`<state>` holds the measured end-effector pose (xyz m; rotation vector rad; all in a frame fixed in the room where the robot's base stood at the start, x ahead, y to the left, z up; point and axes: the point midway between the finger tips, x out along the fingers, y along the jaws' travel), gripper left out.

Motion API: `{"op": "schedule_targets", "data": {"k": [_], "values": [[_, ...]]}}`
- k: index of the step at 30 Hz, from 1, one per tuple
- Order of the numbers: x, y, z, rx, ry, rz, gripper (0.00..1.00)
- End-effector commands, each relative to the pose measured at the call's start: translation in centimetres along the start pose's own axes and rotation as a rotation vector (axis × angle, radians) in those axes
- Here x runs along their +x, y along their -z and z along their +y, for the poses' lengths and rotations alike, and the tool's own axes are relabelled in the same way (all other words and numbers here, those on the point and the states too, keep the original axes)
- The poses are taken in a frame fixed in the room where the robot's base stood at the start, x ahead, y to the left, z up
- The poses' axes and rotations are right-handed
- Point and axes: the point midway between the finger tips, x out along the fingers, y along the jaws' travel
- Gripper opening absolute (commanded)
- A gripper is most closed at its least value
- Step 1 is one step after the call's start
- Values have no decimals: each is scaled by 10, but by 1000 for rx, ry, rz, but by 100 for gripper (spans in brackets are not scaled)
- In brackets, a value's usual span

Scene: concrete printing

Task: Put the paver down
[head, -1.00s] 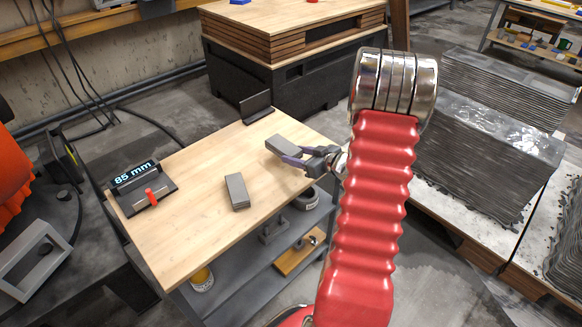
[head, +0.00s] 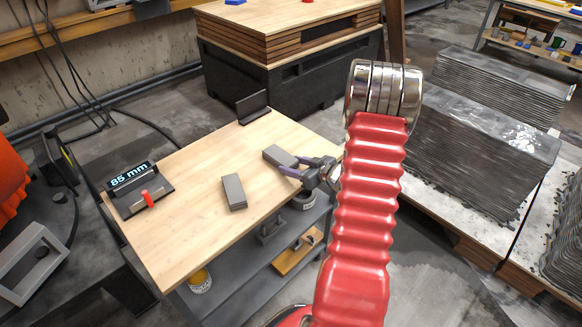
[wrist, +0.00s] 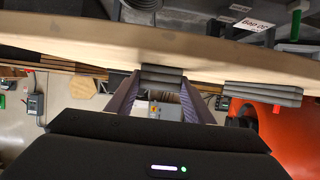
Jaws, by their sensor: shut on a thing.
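My gripper (head: 294,166) is shut on a grey rectangular paver (head: 279,156), with a dark purplish finger on each side of it. The paver is at the right part of the wooden table top (head: 190,170), roughly flat and very low over the wood. I cannot tell if it touches. In the wrist view, the held paver (wrist: 162,76) sits between the fingertips, close against the table surface. A second grey block, looking like stacked pavers (head: 234,192), lies on the table to the left; it also shows in the wrist view (wrist: 263,93).
A device reading "85 mm" (head: 137,190) with a red handle stands at the table's left. A black angled bracket (head: 254,107) stands at the back edge. Lower shelves (head: 250,262) hold several items. Stacked grey slabs (head: 480,150) stand at right. Wood between the pavers is clear.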

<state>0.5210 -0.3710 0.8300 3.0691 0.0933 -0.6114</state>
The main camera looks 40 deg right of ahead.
Motion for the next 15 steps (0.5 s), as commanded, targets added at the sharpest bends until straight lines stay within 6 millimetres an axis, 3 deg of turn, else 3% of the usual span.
{"op": "schedule_targets", "data": {"k": [8,9,15], "values": [[1,1,0,-2,0,3,6],[1,-1,0,-1,0,0,48],[1,-1,0,-1,1,0,62]]}}
